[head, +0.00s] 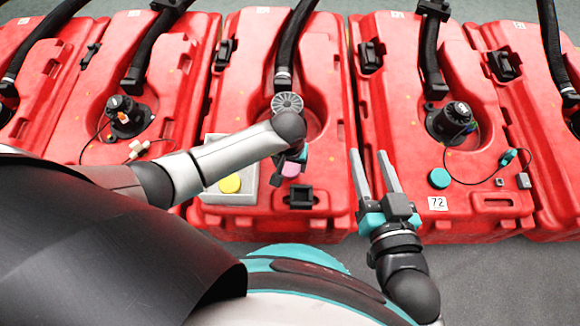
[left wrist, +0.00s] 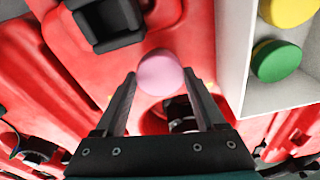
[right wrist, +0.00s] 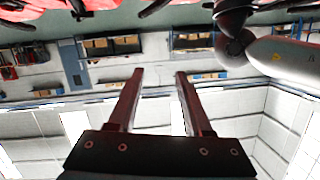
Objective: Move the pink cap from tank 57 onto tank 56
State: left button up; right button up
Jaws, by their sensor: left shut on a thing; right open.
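The pink cap (head: 291,169) is low over the front part of the middle red tank (head: 322,175). My left gripper (head: 296,158) is shut on it, and the arm hides part of the grip. In the left wrist view the round pink cap (left wrist: 160,73) sits between the fingertips, with red tank behind it. I cannot tell whether the cap touches the tank. My right gripper (head: 368,153) is open and empty in front of the tank to the right (head: 405,110); the right wrist view shows nothing between its fingers (right wrist: 158,75). I cannot read numbers 56 or 57.
A pale tray (head: 209,191) left of my left gripper holds a yellow cap (head: 230,183) and a green cap (left wrist: 277,61). The right tank carries a teal cap (head: 440,178), a black fitting (head: 455,118) and a label 72 (head: 438,203). Dark hoses rise from the tanks.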

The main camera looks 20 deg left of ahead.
pick_arm(q)
jog(key=shift+f, duration=0.6)
jog(key=shift+f+b, duration=0.25)
jog(key=shift+b, duration=0.1)
pick_arm(e)
jog(key=shift+s+a+r+m+t, duration=0.2)
jog(key=shift+s+r+t, duration=0.1)
jog(key=shift+t, duration=0.2)
jog(key=shift+s+a+r+m+t, duration=0.1)
jog(key=shift+s+a+r+t, duration=0.15)
jog(key=shift+t, duration=0.25)
jog(key=shift+w, duration=0.1)
pick_arm(q)
jog(key=shift+f, duration=0.1)
jog(key=o, duration=1.6)
